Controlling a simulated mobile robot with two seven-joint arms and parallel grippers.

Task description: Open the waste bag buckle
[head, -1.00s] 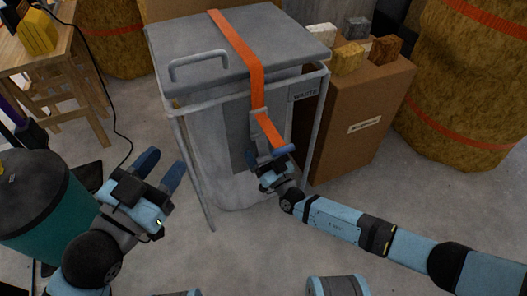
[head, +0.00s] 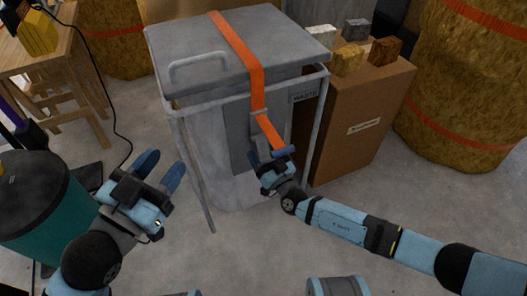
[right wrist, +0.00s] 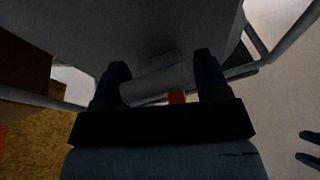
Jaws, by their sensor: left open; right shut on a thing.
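The waste bin (head: 212,130) is a grey frame with a grey lid (head: 225,50) and a "WASTE" label. An orange strap (head: 240,52) runs over the lid and down the front to a grey buckle (head: 258,124). An orange length of strap slants down right from the buckle. My right gripper (head: 268,158) is at the buckle's lower end. In the right wrist view its fingers (right wrist: 160,85) are shut on a grey buckle part (right wrist: 158,83), with a bit of orange behind. The fine buckle detail is too dark to tell. My left gripper (head: 161,172) is open and empty, left of the bin.
A cardboard box (head: 362,125) with several small blocks on top stands right of the bin. Large straw-coloured bales (head: 468,80) stand behind it. A wooden table (head: 50,60) and a teal drum (head: 45,215) are at left. Floor in front is clear.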

